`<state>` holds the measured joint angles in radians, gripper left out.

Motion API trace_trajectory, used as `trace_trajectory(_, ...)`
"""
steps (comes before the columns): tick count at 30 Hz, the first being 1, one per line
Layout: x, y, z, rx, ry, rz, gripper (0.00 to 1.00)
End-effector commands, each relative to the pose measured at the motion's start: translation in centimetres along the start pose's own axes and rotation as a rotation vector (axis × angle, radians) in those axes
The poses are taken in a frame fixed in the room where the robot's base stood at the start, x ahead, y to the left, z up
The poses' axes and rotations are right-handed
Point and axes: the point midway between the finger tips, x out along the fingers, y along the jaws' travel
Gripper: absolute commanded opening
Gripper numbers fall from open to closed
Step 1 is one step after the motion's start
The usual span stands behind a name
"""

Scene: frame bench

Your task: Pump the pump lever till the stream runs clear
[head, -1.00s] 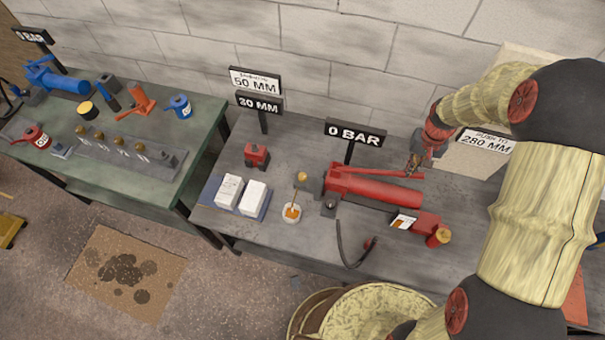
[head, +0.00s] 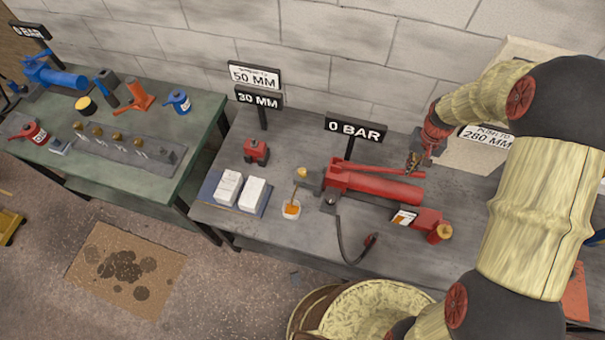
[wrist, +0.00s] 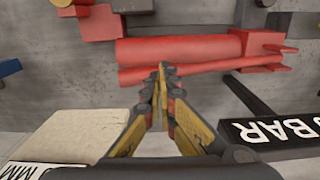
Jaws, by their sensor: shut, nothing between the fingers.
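The red pump (head: 375,189) lies on the grey bench, with its thin red pump lever (head: 383,171) low along its top. In the wrist view the lever (wrist: 205,68) runs beside the pump body (wrist: 180,49). My gripper (head: 413,168) is shut and empty at the lever's free end. In the wrist view its fingertips (wrist: 163,69) overlap the lever; I cannot tell whether they touch. A thin amber stream (head: 295,195) falls from near a brass knob (head: 301,173) into a small white cup (head: 291,210) holding amber liquid. The gauge sign (head: 355,130) reads 0 BAR.
A black hose (head: 345,245) curves at the bench front. A red block with a brass cap (head: 439,233) sits right of it. White packs (head: 252,194) lie at left. A pale board (head: 480,160) stands behind my gripper. A second bench (head: 75,160) stands at far left.

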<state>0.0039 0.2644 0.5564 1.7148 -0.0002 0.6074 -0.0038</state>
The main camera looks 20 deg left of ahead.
Motion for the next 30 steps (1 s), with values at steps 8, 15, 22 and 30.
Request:
trace_trajectory(8, 3.1, 0.0, 0.0, 0.0, 0.0, 0.0, 0.0)
trace_trajectory(15, 5.5, 0.0, 0.0, 0.0, 0.0, 0.0, 0.0)
trace_trajectory(22, 5.9, 0.0, 0.0, 0.0, 0.001, 0.0, 0.0)
trace_trajectory(30, 2.9, 0.0, 0.0, 0.0, 0.001, 0.0, 0.0)
